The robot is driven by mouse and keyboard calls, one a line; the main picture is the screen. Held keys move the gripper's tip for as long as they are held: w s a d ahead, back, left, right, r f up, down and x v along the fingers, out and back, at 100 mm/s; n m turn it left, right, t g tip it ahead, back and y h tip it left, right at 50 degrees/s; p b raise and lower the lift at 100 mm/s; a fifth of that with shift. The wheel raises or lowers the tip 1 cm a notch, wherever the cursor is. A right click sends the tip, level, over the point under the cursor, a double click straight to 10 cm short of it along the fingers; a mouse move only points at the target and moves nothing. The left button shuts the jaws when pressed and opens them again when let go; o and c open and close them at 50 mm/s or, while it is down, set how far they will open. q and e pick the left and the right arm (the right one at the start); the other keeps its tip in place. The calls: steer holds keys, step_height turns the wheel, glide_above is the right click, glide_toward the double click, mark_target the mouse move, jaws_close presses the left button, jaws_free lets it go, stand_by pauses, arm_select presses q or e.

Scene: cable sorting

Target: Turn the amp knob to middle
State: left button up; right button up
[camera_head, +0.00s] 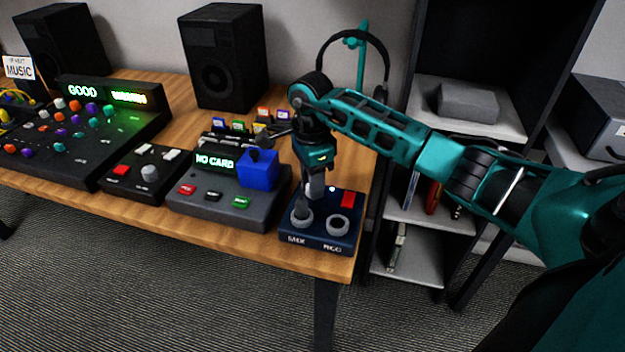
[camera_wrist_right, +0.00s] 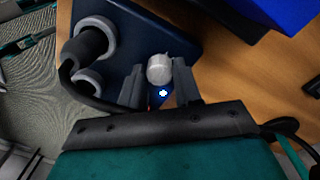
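The amp is a dark blue box (camera_head: 321,240) at the table's front right corner, with a red switch (camera_head: 348,199), a small lit light and two grey ring jacks. The amp also shows in the wrist view (camera_wrist_right: 135,20). Its light grey round knob (camera_wrist_right: 160,68) lies between the fingertips of my right gripper (camera_wrist_right: 159,70). The fingers flank the knob with no clear gap. In the head view my right gripper (camera_head: 316,187) points down at the amp and largely hides the knob. The knob's pointer direction is not readable. My left gripper is not in view.
A black plug (camera_wrist_right: 92,40) with a cable stands in one jack; the other jack (camera_head: 338,225) looks empty. A blue block (camera_head: 258,170) sits on the "NO CARD" device (camera_head: 215,205) left of the amp. A headphone stand (camera_head: 362,60) rises behind my right arm.

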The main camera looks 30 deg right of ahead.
jaws_close()
